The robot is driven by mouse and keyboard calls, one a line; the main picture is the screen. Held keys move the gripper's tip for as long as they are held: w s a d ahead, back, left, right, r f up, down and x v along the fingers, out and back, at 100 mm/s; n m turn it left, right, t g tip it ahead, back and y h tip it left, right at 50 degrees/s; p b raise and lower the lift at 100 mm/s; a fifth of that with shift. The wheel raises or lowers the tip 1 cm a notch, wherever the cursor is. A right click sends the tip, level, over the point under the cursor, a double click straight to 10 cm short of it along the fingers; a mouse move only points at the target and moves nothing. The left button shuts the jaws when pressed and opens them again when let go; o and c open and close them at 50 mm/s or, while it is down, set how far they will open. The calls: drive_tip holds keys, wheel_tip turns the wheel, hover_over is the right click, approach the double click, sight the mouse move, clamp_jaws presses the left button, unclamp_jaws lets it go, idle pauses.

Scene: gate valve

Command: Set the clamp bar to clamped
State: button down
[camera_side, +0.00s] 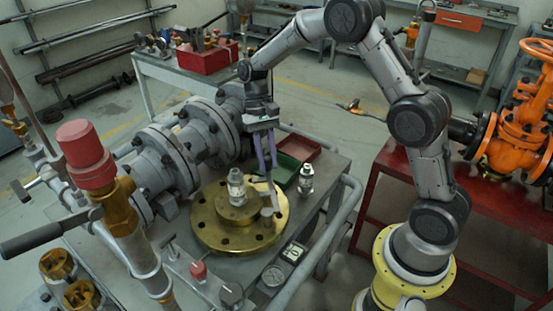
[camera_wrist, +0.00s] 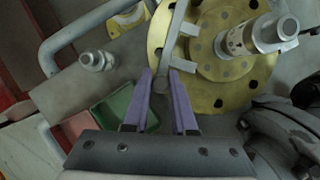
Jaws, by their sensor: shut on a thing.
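The clamp bar (camera_side: 273,194) is a thin grey metal bar at the right side of the round brass flange (camera_side: 212,238). A metal-and-glass fitting (camera_side: 236,188) stands upright on the flange's raised hub, beside the bar. The exact finger contact is partly hidden.
A second fitting (camera_side: 306,180) stands on the bench right of the flange. A green tray (camera_side: 286,172) and a red tray (camera_side: 302,149) lie behind it. Grey flanged pipework (camera_side: 165,158) borders the left. A red-capped valve (camera_side: 86,152) rises at the front left.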

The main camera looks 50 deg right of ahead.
drive_tip(key=w+a+n, duration=0.1)
drive_tip(key=a+n, duration=0.1)
drive_tip(key=w+a+n+h, duration=0.1)
drive_tip(key=w+a+n, duration=0.1)
drive_tip(key=w+a+n+h, duration=0.1)
drive_tip(key=w+a+n, duration=0.1)
drive_tip(key=shift+a+r+g, duration=0.1)
drive_tip(key=shift+g, duration=0.2)
drive_tip(key=shift+w+a+n+h, duration=0.2)
drive_tip(key=shift+a+n+h, duration=0.2)
drive_tip(key=shift+a+n, duration=0.4)
drive_tip(key=shift+w+a+n+h, duration=0.2)
drive_tip(key=shift+a+n+h, duration=0.2)
drive_tip(key=shift+a+n, duration=0.35)
drive_tip(key=shift+a, duration=0.1)
drive_tip(key=c, duration=0.7)
unclamp_jaws()
drive_tip(key=shift+c, duration=0.2)
drive_tip(key=d+v, duration=0.1)
drive_tip(key=v, duration=1)
drive_tip(key=shift+a+r, duration=0.4)
drive_tip(key=shift+a, duration=0.1)
drive_tip(key=shift+w, duration=0.15)
